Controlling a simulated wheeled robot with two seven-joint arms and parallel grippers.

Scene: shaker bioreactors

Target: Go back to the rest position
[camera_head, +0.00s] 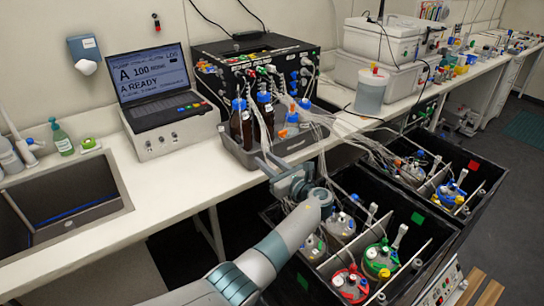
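My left arm comes in from the bottom of the head view. My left gripper (268,161) is over the front edge of the bench, just in front of the grey tray (238,153) with bottles. Its two fingers point up and left, with a gap between them, and nothing shows between them. I cannot tell whether the fingertips touch the tray or are only in front of it. My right gripper is not in view.
Black shaker boxes (452,228) with several bioreactors and tubing stand right of my arm. Brown bottles (241,124) stand in the tray before a black control unit (285,58). A laptop (155,85), a sink (65,205) and a soap bottle (61,138) are left.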

